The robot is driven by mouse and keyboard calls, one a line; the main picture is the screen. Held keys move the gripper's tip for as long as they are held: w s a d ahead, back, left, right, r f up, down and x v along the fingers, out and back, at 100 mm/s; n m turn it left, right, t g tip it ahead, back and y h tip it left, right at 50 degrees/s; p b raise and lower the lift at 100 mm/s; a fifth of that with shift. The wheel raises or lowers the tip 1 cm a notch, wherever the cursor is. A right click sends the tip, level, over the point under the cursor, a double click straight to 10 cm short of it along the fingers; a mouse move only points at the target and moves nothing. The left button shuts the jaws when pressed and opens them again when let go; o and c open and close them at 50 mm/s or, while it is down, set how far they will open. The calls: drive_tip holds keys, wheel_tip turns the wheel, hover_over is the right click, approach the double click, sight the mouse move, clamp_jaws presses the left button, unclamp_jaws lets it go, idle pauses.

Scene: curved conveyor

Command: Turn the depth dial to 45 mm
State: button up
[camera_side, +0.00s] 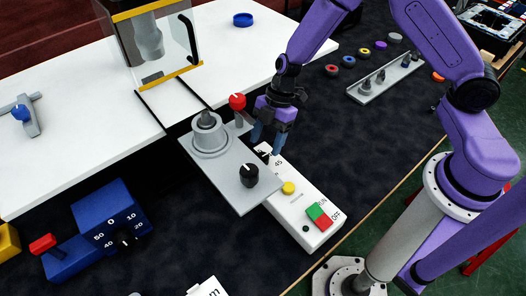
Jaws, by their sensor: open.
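My gripper (267,142) points down, open, with blue-grey fingertips apart over the back end of a white control box (296,197). Between and just below the fingertips is a small black dial (265,153) with a number that looks like 45 beside it. The fingers partly hide it, so its pointer setting cannot be read, and I cannot tell whether they touch it. A black knob with a white pointer line (249,175) sits on a grey plate (219,177) next to the box. A blue box (89,226) at lower left carries another black dial (126,238) with numbers 0 to 50.
A red-knobbed lever (237,102) and a grey cylinder holder (209,138) stand close left of my gripper. The white box has a yellow button (288,188) and a green-red switch (319,215). A tool tray (385,78) lies behind right.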

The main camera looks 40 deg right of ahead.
sight(261, 157)
drive_tip(key=shift+x, duration=2.15)
drive_tip(key=c, duration=1.1)
